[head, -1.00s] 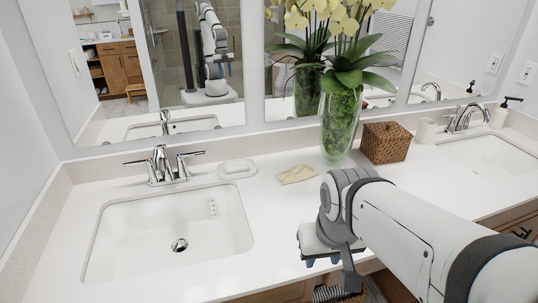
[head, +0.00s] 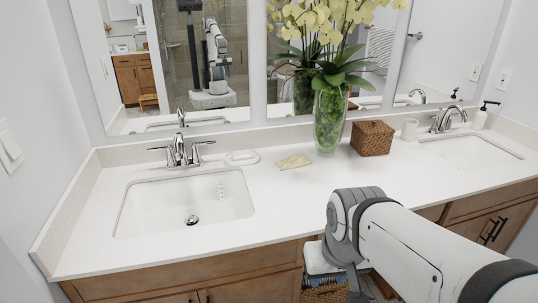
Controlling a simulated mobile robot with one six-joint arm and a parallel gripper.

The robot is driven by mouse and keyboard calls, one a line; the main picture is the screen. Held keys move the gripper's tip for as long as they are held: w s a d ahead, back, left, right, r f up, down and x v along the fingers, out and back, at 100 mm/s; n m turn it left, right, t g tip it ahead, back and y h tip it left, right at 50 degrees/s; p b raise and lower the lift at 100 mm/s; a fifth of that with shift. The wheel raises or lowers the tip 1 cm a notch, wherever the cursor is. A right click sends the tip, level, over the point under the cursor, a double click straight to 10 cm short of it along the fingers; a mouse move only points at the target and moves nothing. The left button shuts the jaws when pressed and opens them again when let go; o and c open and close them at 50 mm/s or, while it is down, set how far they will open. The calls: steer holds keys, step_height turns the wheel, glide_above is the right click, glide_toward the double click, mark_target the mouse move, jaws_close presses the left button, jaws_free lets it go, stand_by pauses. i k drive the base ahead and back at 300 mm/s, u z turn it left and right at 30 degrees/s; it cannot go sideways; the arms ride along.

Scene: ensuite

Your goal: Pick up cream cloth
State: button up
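The cream cloth (head: 294,162) lies flat and slightly crumpled on the white countertop (head: 270,205), between the soap dish and the glass vase.
A vase (head: 329,120) of yellow orchids and a woven box (head: 372,138) stand right of the cloth. A white soap dish (head: 242,157) is to its left. Sinks (head: 185,203) lie at both sides. A wicker basket (head: 325,293) sits below the counter.

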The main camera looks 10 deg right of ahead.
mark_target(297, 160)
steer(key=z, duration=0.2)
steer(key=i, duration=0.9)
steer(key=u, duration=0.1)
